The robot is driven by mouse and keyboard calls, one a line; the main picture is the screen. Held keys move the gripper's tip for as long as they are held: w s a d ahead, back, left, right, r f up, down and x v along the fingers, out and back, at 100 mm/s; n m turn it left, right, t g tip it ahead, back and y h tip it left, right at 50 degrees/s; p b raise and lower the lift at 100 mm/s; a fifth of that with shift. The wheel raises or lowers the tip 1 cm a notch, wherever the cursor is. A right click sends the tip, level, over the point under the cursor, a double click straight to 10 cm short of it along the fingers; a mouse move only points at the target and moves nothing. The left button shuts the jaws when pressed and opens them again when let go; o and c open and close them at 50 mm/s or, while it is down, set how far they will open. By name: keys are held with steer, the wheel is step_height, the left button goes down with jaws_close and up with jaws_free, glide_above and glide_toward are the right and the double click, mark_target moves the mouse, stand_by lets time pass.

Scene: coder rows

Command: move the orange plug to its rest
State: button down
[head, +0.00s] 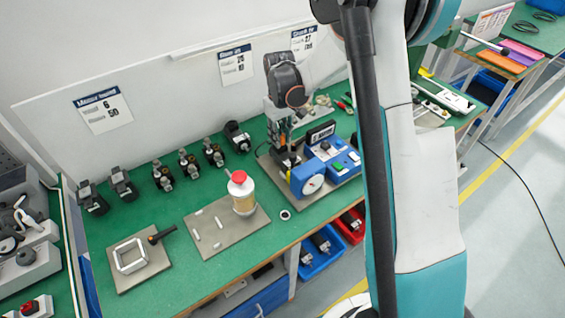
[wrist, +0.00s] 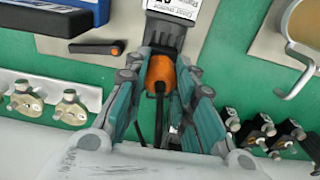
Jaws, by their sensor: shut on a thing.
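The orange plug (wrist: 161,72) is between the fingers of my gripper (wrist: 161,85) in the wrist view, with a black cable running back from it. My gripper is shut on it. The plug's front end is close to a dark block (wrist: 164,36) below a white labelled part; I cannot tell whether they touch. In the head view my gripper (head: 284,150) is low over the back of a grey plate, beside the blue machine (head: 313,183) with a round dial. The plug is not clear there. I cannot make out which part is its rest.
A bottle with a red cap (head: 242,195) stands on a grey mat left of the machine. A square metal frame (head: 130,255) and a black tool (head: 161,234) are farther left. Several small fittings (head: 188,163) line the back. Green bench between them is clear.

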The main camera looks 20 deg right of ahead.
steer(key=shift+r, duration=0.1)
steer(key=shift+r+p, duration=1.25)
steer(key=shift+r, duration=1)
steer(key=shift+r+p, duration=0.85)
steer(key=shift+r, duration=0.7)
steer(key=s+a, duration=0.3)
steer(key=s, duration=0.7)
steer(key=s+a, duration=0.2)
steer(key=s, duration=0.9)
steer(key=shift+a+b, duration=0.3)
steer(key=shift+a, duration=0.1)
steer(key=shift+f, duration=0.15)
steer(key=shift+f+b, duration=4.9)
steer(key=shift+f, duration=0.7)
steer(key=shift+f, duration=0.1)
